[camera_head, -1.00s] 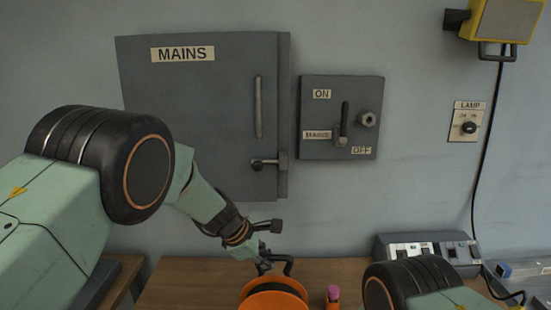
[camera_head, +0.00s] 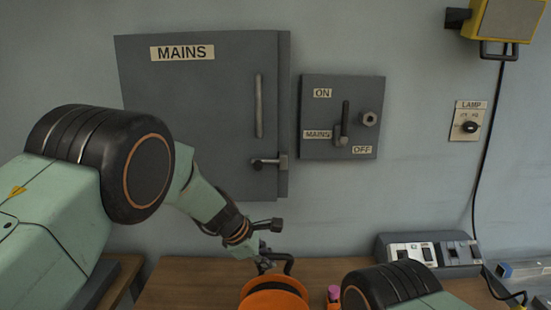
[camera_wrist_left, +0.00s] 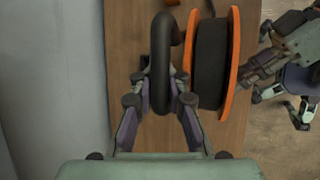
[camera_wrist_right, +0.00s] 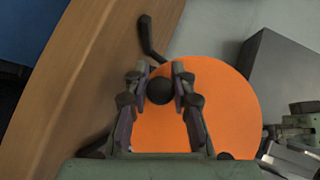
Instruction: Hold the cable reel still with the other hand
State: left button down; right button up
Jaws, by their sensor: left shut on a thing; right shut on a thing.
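The cable reel (camera_head: 247,295) has orange flanges and a black drum, at the bottom edge of the head view. The left wrist view shows its drum (camera_wrist_left: 208,65) side-on; the right wrist view shows one orange flange (camera_wrist_right: 225,115) face-on. My left gripper (camera_head: 267,264) is shut on a thick black bent bar (camera_wrist_left: 162,75) beside the reel. My right gripper (camera_wrist_right: 160,82) is shut on a round black knob (camera_wrist_right: 160,93) in front of the flange.
The reel is over a wooden bench (camera_head: 190,285). A pink-topped object (camera_head: 333,293) is right of the reel, with a switch box (camera_head: 430,253) behind. A grey MAINS cabinet (camera_head: 200,110) and a lever switch box (camera_head: 340,115) are on the wall.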

jog(key=shift+w+a+r, duration=0.25)
jog(key=shift+a+r, duration=0.1)
jog(key=shift+a, duration=0.1)
jog(key=shift+r, duration=0.1)
jog(key=shift+w+a+r, duration=0.15)
jog(key=shift+a+r, duration=0.5)
jog(key=shift+a, duration=0.35)
jog(key=shift+r, duration=0.1)
jog(key=shift+w+a+r, duration=0.1)
jog(key=shift+a+r, duration=0.3)
jog(key=shift+r, duration=0.15)
jog(key=shift+s+a+r, duration=0.15)
jog(key=shift+s+r, duration=0.05)
jog(key=shift+r, duration=0.2)
jog(key=o, duration=1)
jog(key=shift+s+f, duration=0.15)
jog(key=shift+c, duration=0.2)
